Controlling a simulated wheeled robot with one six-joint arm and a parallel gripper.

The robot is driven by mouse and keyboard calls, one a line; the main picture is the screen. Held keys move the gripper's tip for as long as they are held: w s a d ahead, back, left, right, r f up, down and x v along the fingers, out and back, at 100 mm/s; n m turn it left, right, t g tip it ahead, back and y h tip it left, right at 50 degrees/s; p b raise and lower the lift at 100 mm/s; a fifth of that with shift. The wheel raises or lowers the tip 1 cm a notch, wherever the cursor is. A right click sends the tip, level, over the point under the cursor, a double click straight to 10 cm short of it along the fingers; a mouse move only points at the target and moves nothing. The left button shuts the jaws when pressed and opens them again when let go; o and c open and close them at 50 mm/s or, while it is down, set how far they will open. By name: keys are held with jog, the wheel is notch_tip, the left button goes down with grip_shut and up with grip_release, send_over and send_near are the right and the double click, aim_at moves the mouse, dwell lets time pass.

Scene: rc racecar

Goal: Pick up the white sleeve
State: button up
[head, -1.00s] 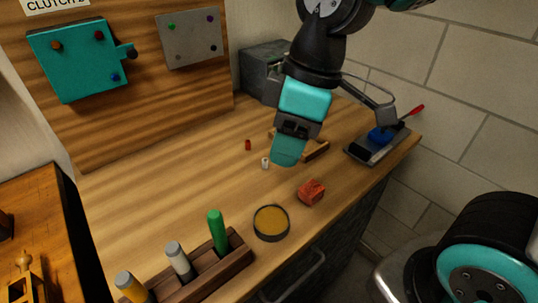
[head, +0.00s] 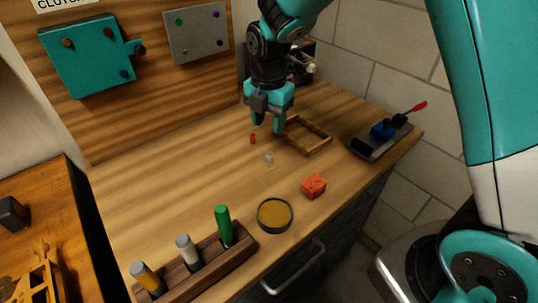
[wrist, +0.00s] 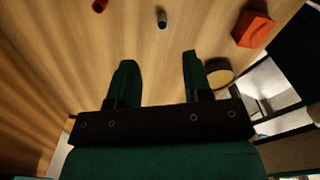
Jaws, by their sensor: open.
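The white sleeve (head: 269,157) is a tiny pale cylinder standing on the wooden worktop, in front of the red sleeve (head: 253,139). In the wrist view the white sleeve (wrist: 162,17) is near the top centre, beyond my fingertips and roughly in line with the gap between them. The red sleeve (wrist: 99,5) is cut by the top edge there, to the left. My gripper (head: 267,123) points down above the worktop, behind both sleeves in the head view. Its two teal fingers are apart and empty, as the wrist view also shows (wrist: 158,62).
A wooden frame (head: 325,146) lies right of my gripper. An orange-red block (head: 314,186) and a round tin (head: 275,202) stand nearer the front edge. A marker rack (head: 212,262) is at front left, a grey tray (head: 362,151) at right. The worktop left of the sleeves is clear.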

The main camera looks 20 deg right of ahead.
aim_at(270, 161)
notch_tip(270, 161, down, 10)
jog(key=shift+s+r+p, duration=0.15)
jog(key=shift+p, duration=0.85)
jog(key=shift+c, duration=0.3)
grip_shut()
